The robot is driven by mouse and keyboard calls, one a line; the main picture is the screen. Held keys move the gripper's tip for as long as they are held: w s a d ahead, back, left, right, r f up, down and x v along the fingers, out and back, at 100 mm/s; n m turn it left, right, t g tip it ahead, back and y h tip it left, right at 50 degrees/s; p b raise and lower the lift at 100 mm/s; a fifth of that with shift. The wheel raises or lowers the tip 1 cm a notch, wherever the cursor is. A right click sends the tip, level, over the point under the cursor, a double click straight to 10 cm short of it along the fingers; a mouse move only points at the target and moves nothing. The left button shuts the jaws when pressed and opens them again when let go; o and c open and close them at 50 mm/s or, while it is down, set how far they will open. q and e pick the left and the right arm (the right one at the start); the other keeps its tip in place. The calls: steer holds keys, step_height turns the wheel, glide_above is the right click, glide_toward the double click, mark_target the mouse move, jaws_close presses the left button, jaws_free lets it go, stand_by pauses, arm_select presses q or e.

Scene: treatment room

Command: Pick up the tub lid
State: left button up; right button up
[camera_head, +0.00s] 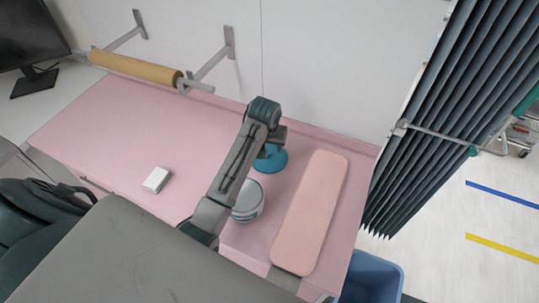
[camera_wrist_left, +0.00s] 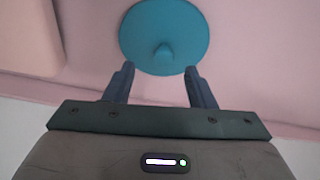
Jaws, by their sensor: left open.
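The tub lid (camera_wrist_left: 165,42) is a blue-teal round disc with a small knob in the middle. It lies on the pink table, and in the head view the lid (camera_head: 272,160) is partly hidden behind my left arm. The tub (camera_head: 248,203), white and grey and round, stands just in front of the lid, partly covered by my arm. My left gripper (camera_wrist_left: 160,85) is open and empty, with its two dark fingers pointing toward the lid's knob. The knob is beyond the fingertips, not between them. My right gripper is not in view.
A long pink pad (camera_head: 312,212) lies right of the lid and tub. A small white box (camera_head: 156,180) lies on the pink table (camera_head: 110,130) to the left. A roll on a wall bracket (camera_head: 135,67) is at the back. A blue bin (camera_head: 372,277) stands off the front right.

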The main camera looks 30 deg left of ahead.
mark_target(269, 151)
arm_select(q)
steer(key=x, duration=0.1)
steer(key=p+x, duration=0.2)
steer(key=shift+a+r, duration=0.1)
steer(key=shift+a, duration=0.15)
steer(key=shift+w+a+f, duration=0.1)
steer(key=shift+w+f, duration=0.05)
steer(key=shift+f, duration=0.5)
steer(key=shift+w+f, duration=0.15)
steer(key=shift+f, duration=0.05)
steer(key=c, duration=1.1)
